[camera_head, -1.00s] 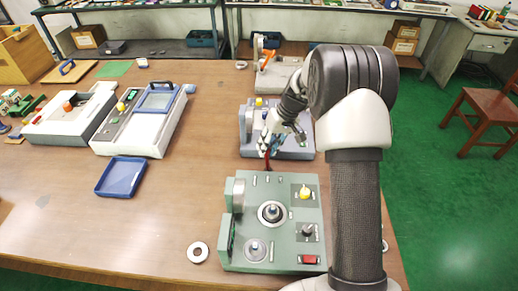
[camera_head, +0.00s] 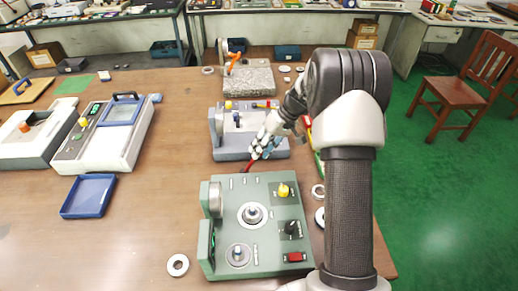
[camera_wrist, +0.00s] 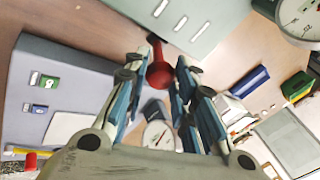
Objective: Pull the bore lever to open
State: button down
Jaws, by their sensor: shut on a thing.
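The lever with a red grip (camera_head: 249,167) stands at the back edge of the green machine (camera_head: 212,263) and leans right in the head view. My gripper (camera_head: 257,155) is at its upper end. In the wrist view, the red knob (camera_wrist: 159,73) lies between the fingers of my gripper (camera_wrist: 158,80), which are shut on it. The fingers partly hide the grip in the head view. The green machine also shows at the top of the wrist view (camera_wrist: 222,18).
A grey-blue machine (camera_head: 235,152) stands just behind my gripper. A blue tray (camera_head: 88,196) and a metal ring (camera_head: 178,265) lie to the left. More rings (camera_head: 319,191) lie right of the green machine. Bare table is free between tray and machine.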

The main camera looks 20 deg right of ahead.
jog(key=shift+s+d+f, duration=0.15)
jog(key=shift+d+f, duration=0.2)
jog(key=c, duration=1.3)
grip_release()
jog(key=shift+d, duration=0.1)
jog(key=shift+r, duration=0.15)
jog(key=v, duration=1.1)
jog(key=shift+d+r, duration=0.25)
jog(key=shift+r, duration=0.05)
jog(key=shift+a, duration=0.1)
